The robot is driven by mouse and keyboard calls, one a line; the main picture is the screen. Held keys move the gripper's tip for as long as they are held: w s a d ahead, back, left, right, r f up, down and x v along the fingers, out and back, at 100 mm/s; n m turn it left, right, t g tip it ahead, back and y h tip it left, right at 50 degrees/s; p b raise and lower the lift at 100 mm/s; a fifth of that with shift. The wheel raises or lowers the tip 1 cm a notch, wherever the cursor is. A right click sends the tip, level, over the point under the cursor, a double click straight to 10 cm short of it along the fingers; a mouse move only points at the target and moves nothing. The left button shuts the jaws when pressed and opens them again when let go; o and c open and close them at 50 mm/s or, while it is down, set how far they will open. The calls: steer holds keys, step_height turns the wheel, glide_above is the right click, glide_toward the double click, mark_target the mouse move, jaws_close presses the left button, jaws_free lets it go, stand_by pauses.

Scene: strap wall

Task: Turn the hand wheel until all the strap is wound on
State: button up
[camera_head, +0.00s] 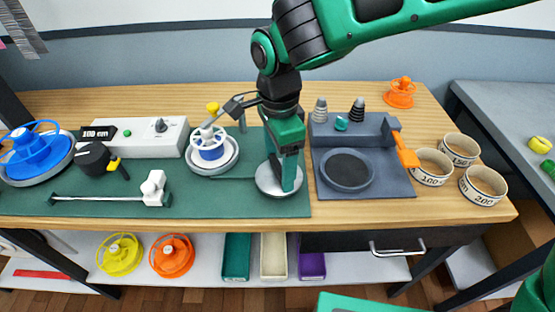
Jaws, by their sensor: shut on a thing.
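The hand wheel (212,153) is a white wheel with a blue band and stands on a pale round base on the green mat. A yellow knob (213,107) shows just above it. My gripper (211,122) reaches in from the right, level with the wheel's top, and is shut on the wheel's upper part. Its fingers hide the exact grip. I cannot tell whether the blue band is strap, and no loose strap end shows clearly. A grey disc (266,182) lies to the right, partly hidden behind my arm.
A blue wheel (38,152) and a white control box (150,135) stand left. A white-ended rod (110,198) lies in front. A dark plate fixture (390,185) and several numbered rings (430,167) stand right. The shelf below holds more wheels and bins.

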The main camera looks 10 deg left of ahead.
steer(key=o, duration=1.1)
steer(key=shift+c, duration=0.2)
steer(key=shift+r, duration=0.5)
step_height(320, 180, up, 10)
steer(key=shift+f, duration=0.15)
